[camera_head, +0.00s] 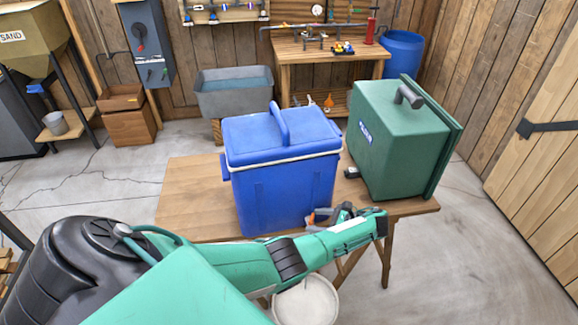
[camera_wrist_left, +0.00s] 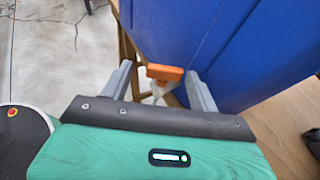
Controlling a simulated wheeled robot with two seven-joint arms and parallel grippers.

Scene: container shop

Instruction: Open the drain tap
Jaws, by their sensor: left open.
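A blue cooler (camera_head: 285,185) with a lid and a raised handle stands on the wooden table. The drain tap (camera_wrist_left: 165,73) has an orange handle and a pale body, low on the cooler's blue wall (camera_wrist_left: 230,50); its orange part (camera_head: 311,218) also shows in the head view. My left gripper (camera_head: 333,213) is at the cooler's near side, by its lower right corner. In the left wrist view its open fingers (camera_wrist_left: 160,88) stand on either side of the tap, with gaps visible. I cannot tell whether the handle is within the fingers' depth. My right gripper is not in view.
A green case (camera_head: 395,140) stands on the table (camera_head: 190,195) right of the cooler. A white bucket (camera_head: 306,303) is on the floor below the table's front edge, partly hidden by my left arm. Bare tabletop lies left of the cooler.

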